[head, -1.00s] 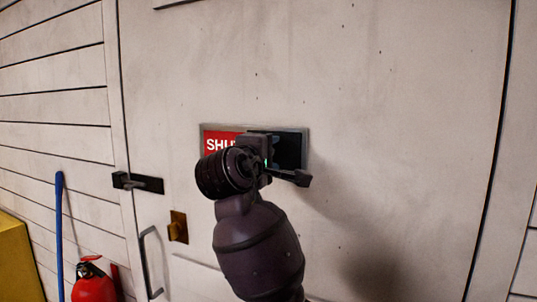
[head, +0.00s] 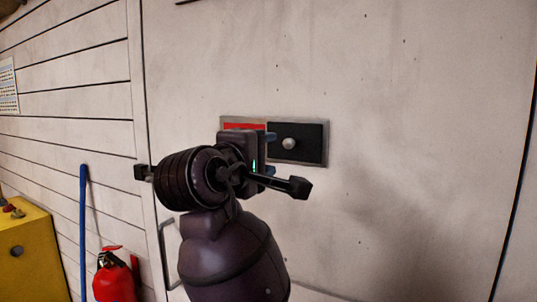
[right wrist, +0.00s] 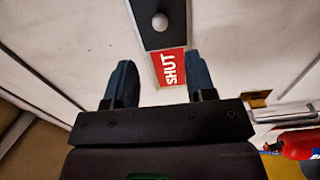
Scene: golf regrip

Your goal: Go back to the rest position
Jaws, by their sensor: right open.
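A sign plate on the pale door has a black slider (head: 302,143) at its right and a red field (head: 244,126) at its left. A round grey knob (head: 289,144) stands out from the slider. My right gripper (head: 270,153) is in front of the plate, left of the knob, and hides most of the red field. In the right wrist view its two blue fingers (right wrist: 160,82) are apart with nothing between them. There the red field reads SHUT (right wrist: 171,68) and the knob (right wrist: 159,22) is beyond the fingertips. My left gripper is not in view.
A red fire extinguisher (head: 114,280), a blue pole (head: 83,225) and a yellow box (head: 30,255) stand at the lower left. A door handle (head: 166,255) is partly behind my arm. The door's right side is clear.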

